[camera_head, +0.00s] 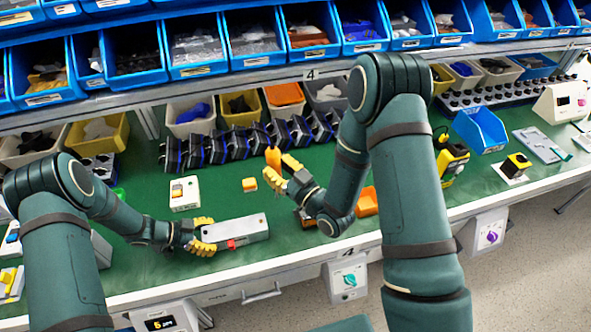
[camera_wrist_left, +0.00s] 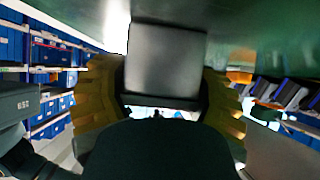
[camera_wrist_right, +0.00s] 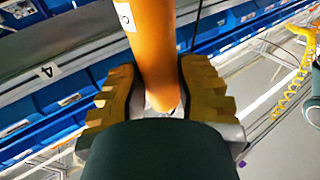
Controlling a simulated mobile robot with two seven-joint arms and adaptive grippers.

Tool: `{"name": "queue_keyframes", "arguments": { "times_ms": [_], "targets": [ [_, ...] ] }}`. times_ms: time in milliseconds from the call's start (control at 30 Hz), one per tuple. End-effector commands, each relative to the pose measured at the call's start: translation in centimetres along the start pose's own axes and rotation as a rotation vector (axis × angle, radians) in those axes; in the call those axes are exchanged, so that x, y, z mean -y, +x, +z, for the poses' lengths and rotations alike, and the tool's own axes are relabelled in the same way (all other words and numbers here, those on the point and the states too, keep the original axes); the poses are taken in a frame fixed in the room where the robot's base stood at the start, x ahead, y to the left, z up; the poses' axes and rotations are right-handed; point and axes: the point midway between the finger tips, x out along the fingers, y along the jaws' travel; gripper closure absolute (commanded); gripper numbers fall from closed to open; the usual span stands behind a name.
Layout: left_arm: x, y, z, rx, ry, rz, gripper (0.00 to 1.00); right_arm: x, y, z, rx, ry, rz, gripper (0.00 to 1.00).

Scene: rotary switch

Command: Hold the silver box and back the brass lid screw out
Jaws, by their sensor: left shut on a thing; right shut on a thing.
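The silver box (camera_head: 242,228) is a long grey block low over the green bench in the head view. My left gripper (camera_head: 204,236) is shut on its left end; in the left wrist view the box (camera_wrist_left: 165,62) sits between the yellow fingers. A small dark spot shows near the box's right end; I cannot make out the brass lid screw. My right gripper (camera_head: 284,168) is shut on an orange cylindrical handle (camera_wrist_right: 153,45), a driver by its look. The handle (camera_head: 273,157) stands roughly upright in the head view, above and right of the box, apart from it. Its tip is hidden.
A red piece (camera_head: 231,244) shows at the box's front side. A white switch unit (camera_head: 184,194) and a small orange-yellow block (camera_head: 249,184) stand behind the box. Dark blue-edged modules (camera_head: 215,148) line the back.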

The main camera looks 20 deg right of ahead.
Motion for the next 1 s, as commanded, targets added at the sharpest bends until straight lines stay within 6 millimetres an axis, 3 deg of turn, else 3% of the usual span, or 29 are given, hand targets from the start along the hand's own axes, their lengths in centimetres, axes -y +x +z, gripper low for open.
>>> {"name": "queue_keyframes", "arguments": {
  "times_ms": [200,400,667,1000],
  "targets": [
    [-0.1,0.0,0.2,0.002,-0.002,0.001,0.79,3.5,0.7,-1.3,-0.012,0.026,-0.289,1.00],
    [-0.1,0.0,0.2,0.002,-0.002,0.002,0.79,5.5,0.2,-1.7,-0.015,0.047,-0.468,1.00],
    [-0.1,0.0,0.2,0.002,-0.002,0.002,0.79,6.3,-0.2,-1.3,-0.015,0.056,-0.540,1.00],
    [-0.1,0.0,0.2,0.002,-0.002,0.002,0.79,6.3,-0.6,1.7,-0.015,0.057,-0.539,1.00]
  ]
}}
